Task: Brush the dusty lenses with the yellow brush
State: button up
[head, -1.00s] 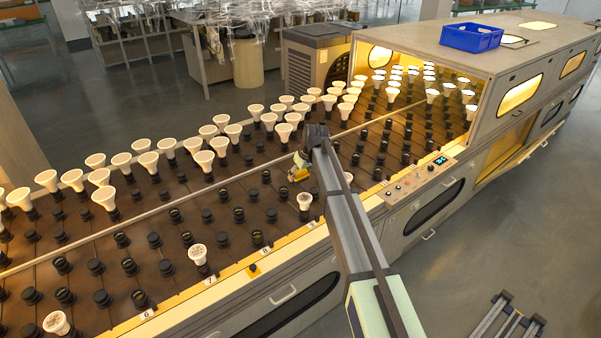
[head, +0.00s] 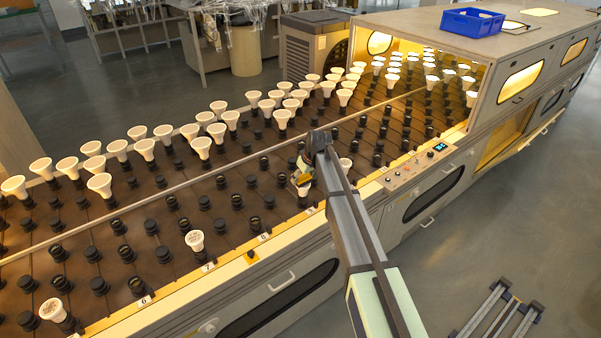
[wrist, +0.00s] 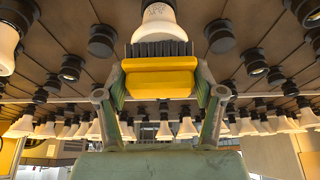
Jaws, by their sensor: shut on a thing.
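The yellow brush (wrist: 160,78) is held crosswise between the two fingers of my gripper (wrist: 160,90), its dark bristles pointing away from the palm. In the wrist view the bristles meet or overlap the lower part of a white bulb (wrist: 158,24) with marks on its lens; I cannot tell whether they touch. In the head view my gripper (head: 303,178) and brush are right at this bulb in the near row, partly hiding it. Other bulbs with brownish, speckled lenses stand in the near rows: one (head: 195,240) left of centre, one (head: 53,308) at lower left, one (head: 345,163) right of my arm.
Many clean-looking white bulbs (head: 145,148) stand in sockets farther back. Empty black sockets (head: 151,227) fill the near deck. A lit tunnel housing (head: 510,60) with a blue bin (head: 472,21) stands at the right. A control panel (head: 420,165) lies right of my arm.

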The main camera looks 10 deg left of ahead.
aim_at(306, 185)
jog(key=shift+s+d, duration=1.2)
jog(key=w+a+r, duration=0.1)
jog(key=w+a, duration=0.1)
jog(key=w+a+r+p, duration=0.1)
jog(key=w+a+r, duration=0.1)
jog(key=shift+a+r, duration=0.15)
notch_tip(306, 185, up, 5)
jog(key=shift+w+f+p, duration=0.1)
jog(key=shift+p, duration=0.75)
jog(key=shift+s+f+b, duration=0.2)
jog(key=shift+b, duration=0.65)
